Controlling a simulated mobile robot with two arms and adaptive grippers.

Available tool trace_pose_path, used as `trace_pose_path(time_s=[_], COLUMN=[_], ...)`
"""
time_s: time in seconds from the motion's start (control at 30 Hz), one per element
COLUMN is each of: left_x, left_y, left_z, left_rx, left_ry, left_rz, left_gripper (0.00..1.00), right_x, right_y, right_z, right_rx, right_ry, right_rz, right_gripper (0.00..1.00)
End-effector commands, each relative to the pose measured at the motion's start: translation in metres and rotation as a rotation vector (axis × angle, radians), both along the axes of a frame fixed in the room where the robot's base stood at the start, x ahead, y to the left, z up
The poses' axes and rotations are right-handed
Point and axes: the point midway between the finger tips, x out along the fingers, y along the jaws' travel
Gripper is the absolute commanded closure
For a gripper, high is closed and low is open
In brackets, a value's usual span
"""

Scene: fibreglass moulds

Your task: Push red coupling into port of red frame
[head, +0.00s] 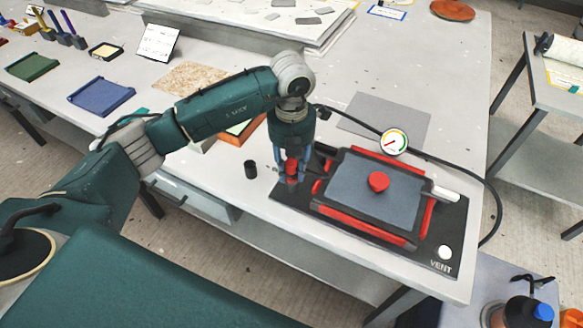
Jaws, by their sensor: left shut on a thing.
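The red frame (416,239) sits around a grey panel on a black base plate labelled VENT at the table's front right. A round red knob (378,182) stands on the middle of the grey panel. My left gripper (290,174) points down at the left end of the base plate. It is shut on the red coupling (291,167), beside the left side of the red frame. The fingers partly cover the coupling, and I cannot tell whether it touches the port. The port itself is not clear to see. My right gripper is not in view.
A pressure gauge (394,141) with a black hose stands behind the frame, and the hose loops past the right table edge. A small black cylinder (250,169) stands left of my left gripper. A grey sheet (385,119) lies behind. Blue (101,96) and green trays lie far left.

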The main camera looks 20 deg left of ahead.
Motion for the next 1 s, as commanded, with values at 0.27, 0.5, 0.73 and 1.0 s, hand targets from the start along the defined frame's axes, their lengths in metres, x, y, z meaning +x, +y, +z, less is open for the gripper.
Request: trace_pose_path(time_s=[0.27,0.5,0.73,1.0], left_x=[0.0002,0.0002,0.0002,0.0002], left_y=[0.0,-0.0001,0.0,0.0], left_z=[0.0,0.0002,-0.0001,-0.0049], left_rx=[0.0,0.0,0.0,0.0], left_ry=[0.0,-0.001,0.0,0.0], left_rz=[0.0,0.0,0.0,0.0], left_gripper=[1.0,1.0,1.0,1.0], right_x=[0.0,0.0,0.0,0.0], right_y=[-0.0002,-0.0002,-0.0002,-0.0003], right_z=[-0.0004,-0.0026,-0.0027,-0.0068], right_rx=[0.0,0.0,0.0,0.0], right_ry=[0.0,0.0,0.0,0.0], right_rz=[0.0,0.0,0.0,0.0], right_gripper=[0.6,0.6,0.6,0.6])
